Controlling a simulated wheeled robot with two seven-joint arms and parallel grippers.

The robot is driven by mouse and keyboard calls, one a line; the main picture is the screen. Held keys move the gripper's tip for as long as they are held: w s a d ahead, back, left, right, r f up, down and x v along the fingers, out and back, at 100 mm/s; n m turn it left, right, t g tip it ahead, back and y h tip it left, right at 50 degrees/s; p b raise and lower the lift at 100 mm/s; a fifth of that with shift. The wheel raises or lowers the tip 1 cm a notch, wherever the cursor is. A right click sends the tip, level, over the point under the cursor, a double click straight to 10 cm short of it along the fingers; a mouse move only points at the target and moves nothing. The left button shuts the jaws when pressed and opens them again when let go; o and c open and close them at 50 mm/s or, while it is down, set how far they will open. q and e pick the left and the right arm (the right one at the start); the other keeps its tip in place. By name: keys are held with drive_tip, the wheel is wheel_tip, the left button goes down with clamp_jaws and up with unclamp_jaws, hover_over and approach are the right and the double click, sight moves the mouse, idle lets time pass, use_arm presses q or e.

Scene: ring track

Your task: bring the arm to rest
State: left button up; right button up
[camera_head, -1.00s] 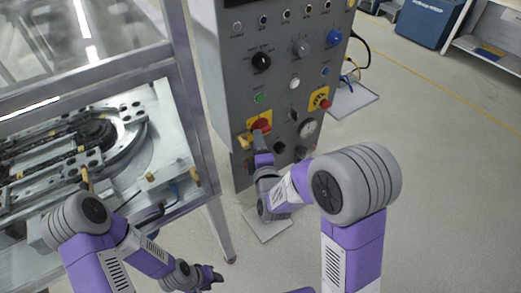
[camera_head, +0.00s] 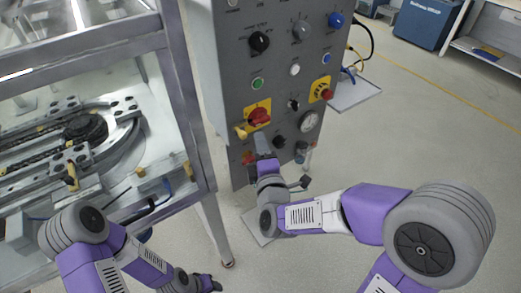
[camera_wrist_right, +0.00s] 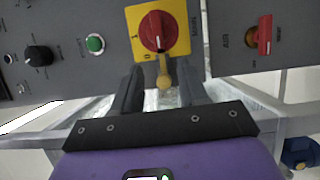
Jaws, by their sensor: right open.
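My right gripper (camera_head: 262,143) is at the front of the grey control panel, just below a red rotary switch (camera_head: 258,116) on a yellow plate. In the right wrist view the right gripper (camera_wrist_right: 160,88) is open. Its two dark fingers stand apart, with a yellow knob-like piece (camera_wrist_right: 163,80) showing between their tips. The red switch (camera_wrist_right: 155,32) sits above the fingertips, not between them. I cannot tell whether a finger touches the yellow piece. My left gripper (camera_head: 208,284) is low in the head view, away from the panel, and its jaws are too small to read.
A metal-framed machine (camera_head: 180,95) with a ring track (camera_head: 118,150) stands at left. Open floor (camera_head: 430,130) lies to the right.

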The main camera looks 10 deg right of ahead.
idle(0.4)
drive_tip(key=s+f+m+g+y+p, duration=0.1)
drive_tip(key=s+f+m+g+p, duration=0.3)
drive_tip(key=f, duration=0.7)
drive_tip(key=f+m+g+y+p, duration=0.15)
drive_tip(key=f+m+g, duration=0.35)
drive_tip(key=f, duration=0.7)
drive_tip(key=s+a+f+m+g+y+p, duration=0.1)
drive_tip(key=s+f+m+g, duration=0.3)
drive_tip(key=s, duration=0.4)
drive_tip(key=s+a+f+m+g+y+p, duration=0.1)
drive_tip(key=s+f+m+g+p, duration=0.1)
drive_tip(key=s+f+m+g, duration=0.2)
drive_tip(key=s+f+m, duration=0.2)
drive_tip(key=s+m, duration=0.1)
drive_tip(key=s, duration=0.1)
drive_tip(key=shift+s+a+f+g+y+p, duration=0.2)
drive_tip(key=shift+a+f+g+y+p, duration=0.05)
drive_tip(key=shift+a+g+y+p, duration=0.1)
